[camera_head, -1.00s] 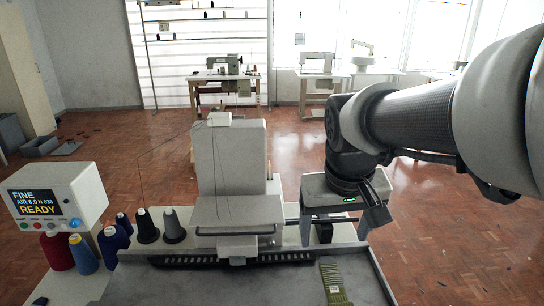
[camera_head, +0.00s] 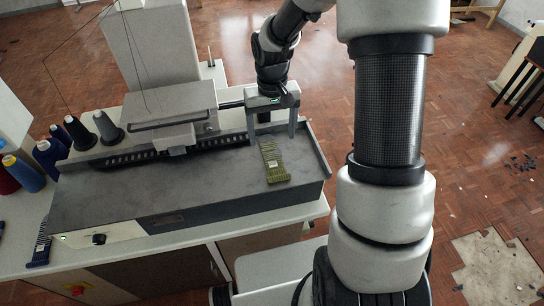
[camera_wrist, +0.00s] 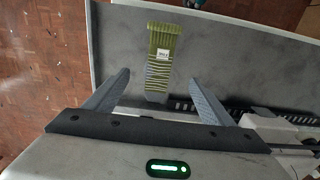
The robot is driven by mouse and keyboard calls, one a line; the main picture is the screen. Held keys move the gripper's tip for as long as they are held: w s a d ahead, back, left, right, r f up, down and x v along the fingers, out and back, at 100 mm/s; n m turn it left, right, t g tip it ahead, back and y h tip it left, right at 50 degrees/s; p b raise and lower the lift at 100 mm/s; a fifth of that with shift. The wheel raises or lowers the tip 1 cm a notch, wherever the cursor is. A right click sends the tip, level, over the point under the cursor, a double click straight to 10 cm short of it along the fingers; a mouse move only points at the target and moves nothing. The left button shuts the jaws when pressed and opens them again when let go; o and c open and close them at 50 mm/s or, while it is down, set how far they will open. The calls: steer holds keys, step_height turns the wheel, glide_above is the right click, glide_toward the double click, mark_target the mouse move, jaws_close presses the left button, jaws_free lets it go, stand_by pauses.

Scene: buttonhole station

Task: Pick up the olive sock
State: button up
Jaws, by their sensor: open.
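The olive sock (camera_head: 273,160) lies flat on the grey tray of the machine, near the tray's right end. It is ribbed, with a small white label and a greyish end. In the wrist view the sock (camera_wrist: 161,60) lies ahead of my gripper, its grey end near the space between the two fingers. My gripper (camera_head: 271,134) is at the sock's far end in the head view, fingers pointing down. In the wrist view my gripper (camera_wrist: 163,88) is open and empty, with one finger on each side of the sock's line. I cannot tell its exact height above the tray.
The grey tray (camera_head: 130,190) has a raised rim on the right. The machine head (camera_head: 165,103) stands left of my gripper. Dark thread cones (camera_head: 108,127) stand at the far left. A blue striped item (camera_head: 40,243) lies on the table's left. The tray's middle is clear.

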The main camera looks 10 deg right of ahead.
mark_target(272, 157)
step_height(272, 157, down, 8)
steer(key=shift+w+f, duration=0.1)
steer(key=shift+f, duration=0.15)
steer(key=c, duration=1.2)
